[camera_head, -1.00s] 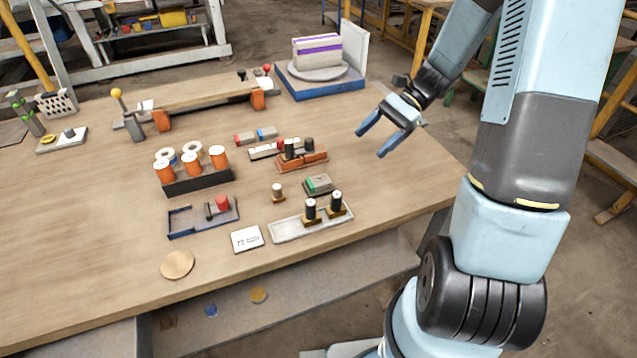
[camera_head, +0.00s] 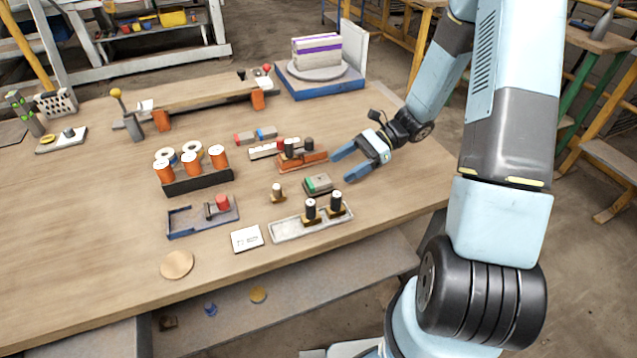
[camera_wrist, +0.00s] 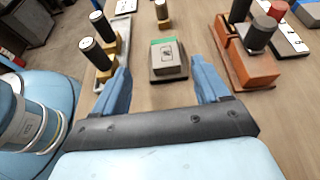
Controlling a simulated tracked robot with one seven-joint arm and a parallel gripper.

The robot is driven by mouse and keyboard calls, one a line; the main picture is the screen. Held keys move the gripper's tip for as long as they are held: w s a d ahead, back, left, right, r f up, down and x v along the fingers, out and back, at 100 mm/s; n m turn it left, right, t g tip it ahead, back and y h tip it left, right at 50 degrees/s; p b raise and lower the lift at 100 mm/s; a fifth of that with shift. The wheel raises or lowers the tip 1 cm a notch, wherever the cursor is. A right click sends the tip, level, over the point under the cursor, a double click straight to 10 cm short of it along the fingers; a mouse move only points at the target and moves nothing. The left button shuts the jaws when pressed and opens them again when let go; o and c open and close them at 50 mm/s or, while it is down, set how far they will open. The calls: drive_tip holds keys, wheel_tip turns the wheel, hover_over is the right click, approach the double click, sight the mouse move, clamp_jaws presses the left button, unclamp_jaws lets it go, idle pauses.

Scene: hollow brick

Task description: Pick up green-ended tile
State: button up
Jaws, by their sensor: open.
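The green-ended tile (camera_head: 318,183) is a small grey block with a green end, lying on the table between the orange block and the pale tray. In the wrist view the tile (camera_wrist: 168,62) lies ahead, its green end on the far side and a dark mark on its grey top. My gripper (camera_head: 340,164) is open and empty, just right of the tile in the head view. In the wrist view its two blue fingers (camera_wrist: 160,80) point forward, one on each side of the tile's line. The tile appears beyond or level with the fingertips; contact cannot be seen.
The pale tray (camera_head: 286,232) holds two black-topped posts, close to the left finger in the wrist view. An orange block (camera_head: 290,163) with dark cylinders stands near the right finger. The table right of my gripper is clear.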

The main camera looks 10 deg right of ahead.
sight(323, 179)
drive_tip(key=shift+w+f+x, duration=0.15)
drive_tip(key=shift+x, duration=0.9)
drive_tip(key=shift+w+f+x, duration=0.1)
drive_tip(key=shift+f+x, duration=0.05)
drive_tip(key=shift+x, duration=0.9)
drive_tip(key=shift+w+f+x, duration=0.1)
drive_tip(key=shift+w+x, duration=0.05)
drive_tip(key=shift+x, duration=0.9)
drive_tip(key=c, duration=1.1)
drive_tip(key=shift+r, duration=0.15)
